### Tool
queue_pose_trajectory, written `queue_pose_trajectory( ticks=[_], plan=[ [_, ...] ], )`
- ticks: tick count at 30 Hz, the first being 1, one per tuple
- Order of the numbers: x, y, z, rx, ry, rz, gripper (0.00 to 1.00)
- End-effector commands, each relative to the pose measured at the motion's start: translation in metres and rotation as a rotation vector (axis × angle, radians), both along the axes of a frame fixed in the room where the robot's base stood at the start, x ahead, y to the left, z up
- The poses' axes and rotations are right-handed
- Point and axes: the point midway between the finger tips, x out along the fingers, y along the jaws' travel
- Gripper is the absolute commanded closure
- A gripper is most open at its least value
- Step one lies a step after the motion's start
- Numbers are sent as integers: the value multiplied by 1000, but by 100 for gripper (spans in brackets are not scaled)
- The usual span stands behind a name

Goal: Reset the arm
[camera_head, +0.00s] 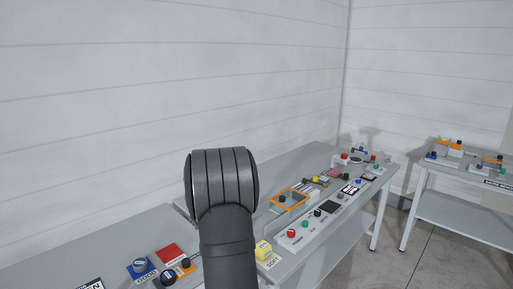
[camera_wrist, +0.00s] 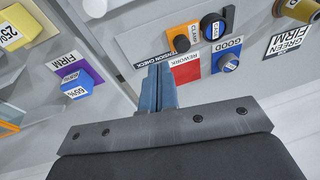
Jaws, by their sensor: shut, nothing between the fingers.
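My gripper (camera_wrist: 160,88) shows in the wrist view with its two blue-grey fingers pressed together and nothing between them. Its tips point at the grey table top, beside a label reading "TENSION CHECK" and a red "REWORK" patch (camera_wrist: 188,70). I cannot tell how far the fingers are above the surface. In the head view my dark arm (camera_head: 222,190) rises in front of the tables and hides part of them. The gripper itself does not show there.
The wrist view shows an orange "CLAMP" block (camera_wrist: 182,39), a blue "GOOD" block (camera_wrist: 226,57) and a purple-blue block (camera_wrist: 76,84). The head view shows a long table with several controls, including a yellow block (camera_head: 263,249), and another table (camera_head: 465,212) at right. Open floor lies between.

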Motion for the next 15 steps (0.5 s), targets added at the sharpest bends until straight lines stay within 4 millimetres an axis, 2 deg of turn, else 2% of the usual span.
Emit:
queue_pose_trajectory(
  ticks=[15],
  plan=[
    [-42, 52, 52, -248, -183, 26, 100]
  ],
)
